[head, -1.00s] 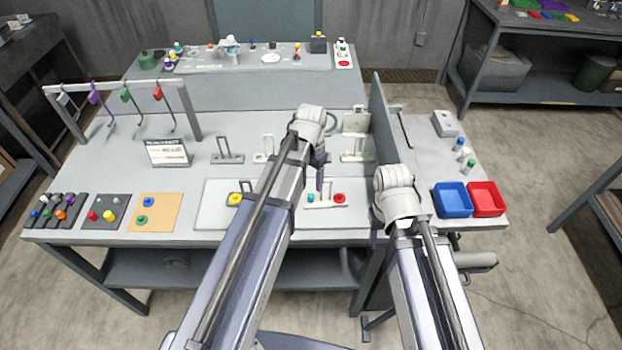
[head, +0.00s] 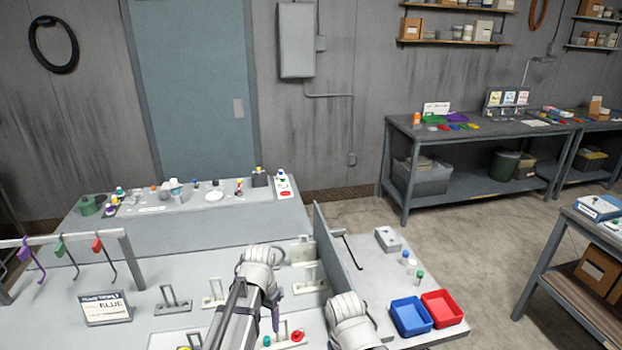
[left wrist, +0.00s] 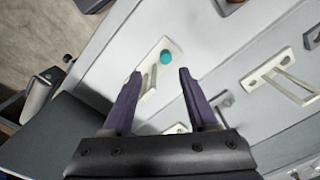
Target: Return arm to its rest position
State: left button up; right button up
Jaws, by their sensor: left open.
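My left arm (head: 240,300) reaches over the grey bench, and its wrist bends down at the far end. A dark purple finger of my left gripper shows beside it in the head view, partly hidden by the arm. In the left wrist view my left gripper (left wrist: 159,75) is open, its two purple fingers apart with nothing between them. Beyond the fingertips is a pale fixture with a teal knob (left wrist: 167,57).
An upright grey divider (head: 325,245) stands between my arms. Blue (head: 411,329) and red (head: 457,321) bins sit at the right. A rack with coloured hooks (head: 70,240) and a sign (head: 104,308) stand at the left.

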pick_arm(q)
jog(key=s+d+f+n+y+b, duration=0.1)
jog(key=s+d+f+b, duration=0.2)
jog(key=s+d, duration=0.6)
jog(key=s, duration=0.4)
jog(key=shift+s+d+f+b, duration=0.3)
jog(key=shift+s+f, duration=0.05)
jog(key=shift+f, duration=0.05)
